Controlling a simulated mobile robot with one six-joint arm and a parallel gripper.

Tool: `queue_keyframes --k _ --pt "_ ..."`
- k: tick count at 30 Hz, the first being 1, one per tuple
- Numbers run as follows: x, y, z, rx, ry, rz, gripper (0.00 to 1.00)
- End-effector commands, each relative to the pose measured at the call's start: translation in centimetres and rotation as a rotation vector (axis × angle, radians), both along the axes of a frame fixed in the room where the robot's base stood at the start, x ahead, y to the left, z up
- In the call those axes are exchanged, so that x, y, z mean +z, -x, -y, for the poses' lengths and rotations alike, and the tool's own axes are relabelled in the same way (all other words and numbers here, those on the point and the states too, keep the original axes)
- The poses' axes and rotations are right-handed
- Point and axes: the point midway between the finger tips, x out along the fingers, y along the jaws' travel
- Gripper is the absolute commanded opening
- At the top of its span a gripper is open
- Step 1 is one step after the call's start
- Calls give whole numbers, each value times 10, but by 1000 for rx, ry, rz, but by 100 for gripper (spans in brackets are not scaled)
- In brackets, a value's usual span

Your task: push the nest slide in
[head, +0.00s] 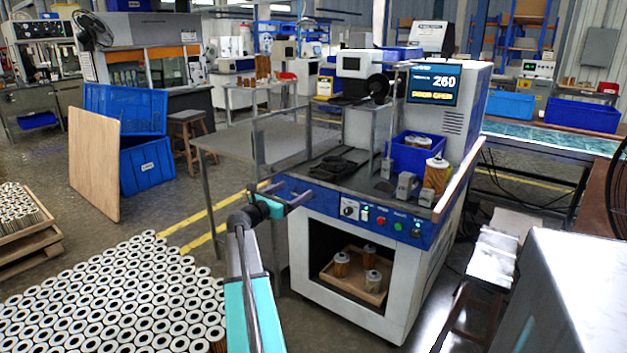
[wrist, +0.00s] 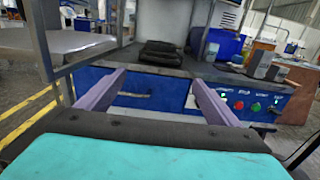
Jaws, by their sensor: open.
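The nest slide (head: 340,163) is a black plate with a raised fixture, on the dark top of the blue-and-white machine (head: 430,140). It extends toward the machine's left front edge. In the wrist view the black nest (wrist: 162,52) lies straight ahead, beyond the front edge. My gripper (head: 290,192) is in front of the machine's blue front panel, with its two purple fingers apart and nothing between them. In the wrist view the gripper (wrist: 158,80) points at the panel below and short of the nest. I cannot tell whether the fingertips touch the panel.
A clear framed guard (head: 280,137) stands at the machine's left. A blue bin (head: 410,155), grey blocks (head: 405,185) and a filter cartridge (head: 436,174) are on the right of its top. Control buttons (head: 381,220) sit on the front panel. The display (head: 433,85) reads door open.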

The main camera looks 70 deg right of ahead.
Motion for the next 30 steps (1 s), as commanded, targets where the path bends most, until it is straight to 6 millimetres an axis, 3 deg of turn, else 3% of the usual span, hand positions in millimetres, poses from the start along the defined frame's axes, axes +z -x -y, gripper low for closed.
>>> queue_keyframes --k 30 --pt "0 29 112 -1 0 1 86"
